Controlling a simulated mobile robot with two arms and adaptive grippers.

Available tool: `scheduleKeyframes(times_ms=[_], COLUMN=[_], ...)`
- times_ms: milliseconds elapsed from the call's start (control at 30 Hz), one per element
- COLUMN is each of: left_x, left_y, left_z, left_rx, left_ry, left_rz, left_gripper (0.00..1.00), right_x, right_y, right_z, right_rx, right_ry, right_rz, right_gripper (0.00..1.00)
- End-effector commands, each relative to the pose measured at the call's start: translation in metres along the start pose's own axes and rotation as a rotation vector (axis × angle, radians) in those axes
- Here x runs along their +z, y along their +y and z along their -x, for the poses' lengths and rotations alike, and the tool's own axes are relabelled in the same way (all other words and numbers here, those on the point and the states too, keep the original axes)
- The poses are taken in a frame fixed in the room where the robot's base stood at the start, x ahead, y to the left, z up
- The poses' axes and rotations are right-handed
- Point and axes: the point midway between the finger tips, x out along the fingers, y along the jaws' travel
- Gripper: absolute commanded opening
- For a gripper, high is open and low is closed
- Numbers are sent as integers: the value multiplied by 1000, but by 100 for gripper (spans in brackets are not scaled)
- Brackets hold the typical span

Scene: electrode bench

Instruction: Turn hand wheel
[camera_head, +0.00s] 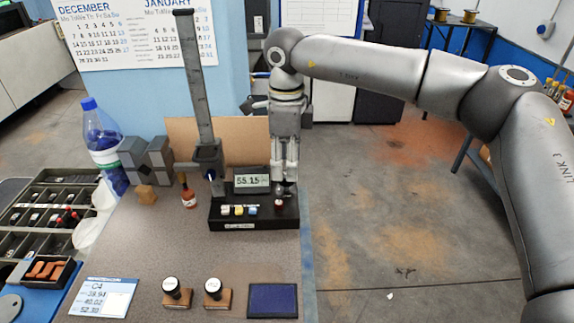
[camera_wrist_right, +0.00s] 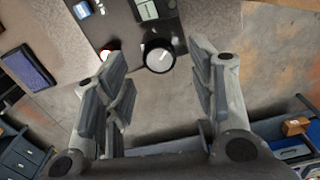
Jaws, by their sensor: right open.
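The hand wheel (camera_wrist_right: 158,57) is a round dark-rimmed knob with a pale face, at the end of the height gauge's dark base (camera_head: 262,222). In the right wrist view it lies ahead of the fingertips, in line with the gap between them. In the head view my right gripper's fingers largely hide it. My right gripper (camera_head: 285,175) points down over the right end of the base. In the wrist view the right gripper (camera_wrist_right: 157,65) is open, with nothing between its fingers. I cannot tell whether a finger touches the wheel. My left gripper is out of view.
The gauge column (camera_head: 198,85) rises left of my right gripper, and a display (camera_head: 252,181) reads about 55.15. A blue-capped bottle (camera_head: 100,135), grey blocks (camera_head: 145,158), two stamps (camera_head: 177,292) and a navy pad (camera_head: 272,300) stand on the bench. Open floor lies to the right.

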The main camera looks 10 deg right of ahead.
Motion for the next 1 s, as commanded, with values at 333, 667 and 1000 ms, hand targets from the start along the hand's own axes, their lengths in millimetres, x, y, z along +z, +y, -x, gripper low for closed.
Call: scheduleKeyframes(times_ms=[333,667,1000], left_x=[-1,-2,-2], left_y=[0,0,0], left_z=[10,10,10], left_rx=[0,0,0], left_ry=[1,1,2], left_rz=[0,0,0], left_gripper=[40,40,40], right_x=[0,0,0], right_y=[0,0,0], right_z=[-30,-31,-30], right_rx=[-1,-1,-1], right_ry=[0,0,1], right_rz=[0,-1,-2], right_gripper=[52,39,5])
